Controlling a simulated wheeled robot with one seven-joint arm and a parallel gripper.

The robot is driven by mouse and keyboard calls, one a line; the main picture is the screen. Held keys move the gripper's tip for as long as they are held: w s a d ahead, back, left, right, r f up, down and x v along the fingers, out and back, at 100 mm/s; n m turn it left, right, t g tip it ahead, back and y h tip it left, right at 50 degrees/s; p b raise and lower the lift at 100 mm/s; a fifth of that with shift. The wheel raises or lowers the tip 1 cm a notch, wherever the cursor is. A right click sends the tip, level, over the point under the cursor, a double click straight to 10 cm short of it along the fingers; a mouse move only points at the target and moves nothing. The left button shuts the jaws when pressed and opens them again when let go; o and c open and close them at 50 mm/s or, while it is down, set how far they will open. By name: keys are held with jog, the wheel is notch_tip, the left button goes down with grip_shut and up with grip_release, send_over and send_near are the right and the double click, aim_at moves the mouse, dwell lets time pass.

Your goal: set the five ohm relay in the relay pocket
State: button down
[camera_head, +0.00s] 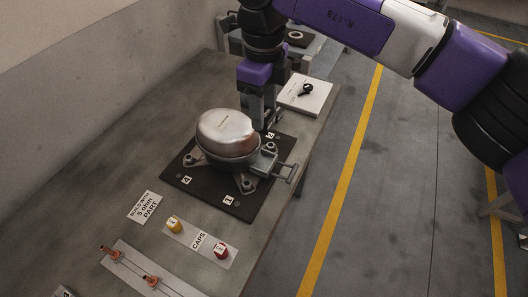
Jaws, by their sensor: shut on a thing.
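My gripper (262,124) points down just behind the silver domed compressor (226,130), near the far right corner of its dark pallet (238,211). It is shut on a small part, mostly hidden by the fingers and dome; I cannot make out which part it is. The compressor stands upright on feet, with a grey bracket or box (266,161) on its right side. I cannot tell for sure which opening is the relay pocket. A white card (145,207) reads "BUILD WITH 5 ohm PART".
A white strip marked CAPS (199,243) bears a yellow cap (174,224) and a red cap (221,251). Two orange parts lie on another strip (130,262) at the front. A white board (304,101) with a black item (306,90) lies behind the pallet. The bench's left side is clear.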

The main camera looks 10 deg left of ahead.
notch_tip(320, 180, down, 14)
jog(key=shift+f+p, duration=0.1)
jog(key=shift+p, duration=0.7)
jog(key=shift+f, duration=0.1)
jog(key=c, duration=0.8)
grip_release()
notch_tip(320, 180, up, 12)
jog(key=shift+r+b, duration=0.15)
jog(key=shift+b, duration=0.9)
